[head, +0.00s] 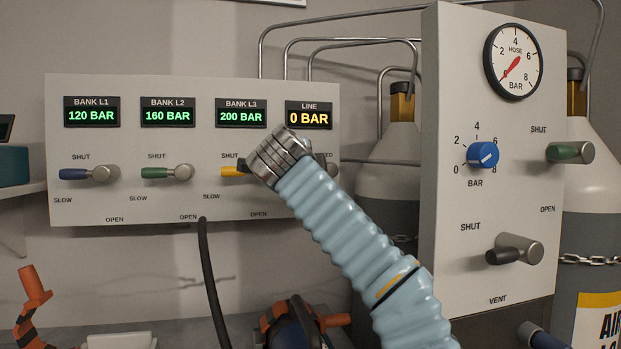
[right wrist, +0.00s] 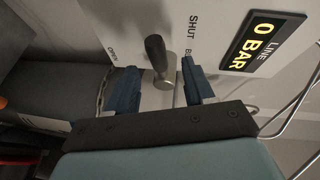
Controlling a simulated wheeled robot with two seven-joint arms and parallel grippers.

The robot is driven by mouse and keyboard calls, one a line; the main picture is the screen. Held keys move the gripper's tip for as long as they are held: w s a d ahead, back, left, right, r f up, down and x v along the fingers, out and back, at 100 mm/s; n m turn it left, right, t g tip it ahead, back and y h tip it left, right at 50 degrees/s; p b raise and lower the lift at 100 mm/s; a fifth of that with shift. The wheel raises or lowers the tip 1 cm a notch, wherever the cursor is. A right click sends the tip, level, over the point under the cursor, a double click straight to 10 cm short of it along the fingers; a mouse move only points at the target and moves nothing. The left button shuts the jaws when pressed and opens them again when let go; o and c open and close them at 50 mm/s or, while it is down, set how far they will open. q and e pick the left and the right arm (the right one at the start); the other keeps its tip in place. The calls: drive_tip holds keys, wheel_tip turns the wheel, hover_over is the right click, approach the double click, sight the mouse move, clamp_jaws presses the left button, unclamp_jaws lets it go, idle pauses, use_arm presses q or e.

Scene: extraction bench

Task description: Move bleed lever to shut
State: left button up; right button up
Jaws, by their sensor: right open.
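In the right wrist view the bleed lever (right wrist: 155,50) has a dark grip on a round metal hub, on the pale panel below the LINE display. The wrist view is turned: the grip points to the panel's left, between the SHUT and OPEN labels. My right gripper (right wrist: 160,86) is open and empty, its two blue fingers on either side of the hub, with gaps; contact with the lever cannot be told. My left gripper is not in view.
Levers with blue (head: 74,174), green (head: 156,172) and yellow (head: 230,171) grips line the panel (head: 130,205); the yellow one is close to my right wrist. LINE (head: 309,115) reads 0 BAR. A second panel (head: 455,110) stands at right. A black hose (head: 212,270) hangs below.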

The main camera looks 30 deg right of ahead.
drive_tip(key=v, duration=0.9)
drive_tip(key=shift+b, duration=0.35)
drive_tip(key=shift+s, duration=0.15)
